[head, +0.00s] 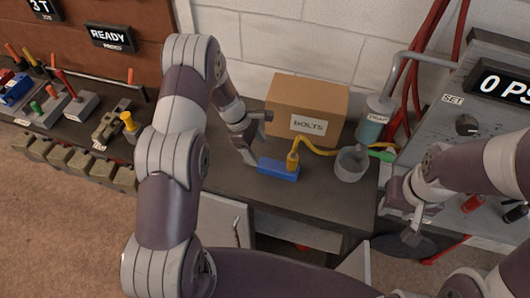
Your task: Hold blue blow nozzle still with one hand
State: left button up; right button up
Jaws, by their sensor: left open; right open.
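A blue block-shaped piece (277,169), which I take to be the blue blow nozzle, lies on the dark bench top (325,205). A yellow fitting (292,162) stands at its right part, and a yellow hose (318,149) runs from there to the right. My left gripper (258,137) is open, just above and left of the blue piece, with one fingertip close to its left end. I cannot tell whether they touch. My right gripper (410,222) is open and empty near the bench's right end, away from the blue piece.
A cardboard box labelled BOLTS (306,106) stands behind the blue piece. A grey cup (351,164) and a green piece (381,155) are to the right, beside a gauge panel (466,124) with red hoses. The front of the bench top is clear.

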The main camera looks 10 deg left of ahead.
aim_at(270, 163)
pick_arm(q)
jog(key=x, duration=0.2)
jog(key=d+p+x, duration=0.1)
jog(key=x, duration=0.1)
jog(key=w+x, duration=0.1)
jog(key=x, duration=0.2)
jog(key=shift+d+r+p, duration=0.15)
jog(key=shift+d+p, duration=0.05)
jog(key=shift+p, duration=0.2)
jog(key=shift+s+p+x, duration=0.2)
jog(key=shift+p+x, duration=0.1)
jog(key=shift+x, duration=0.75)
jog(key=shift+s+a+f, duration=0.15)
jog(key=shift+a+f, duration=0.1)
jog(key=shift+f, duration=0.25)
jog(key=shift+w+d+f, duration=0.1)
jog(key=shift+w+d, duration=0.1)
jog(key=c, duration=1.3)
jog(key=shift+a, duration=0.1)
pick_arm(e)
jog(key=shift+w+d+r, duration=0.25)
jog(key=shift+d+r, duration=0.05)
jog(key=shift+r, duration=0.35)
jog(key=shift+w+d+r, duration=0.2)
jog(key=shift+d+r, duration=0.05)
jog(key=shift+r, duration=0.35)
jog(key=shift+d, duration=0.15)
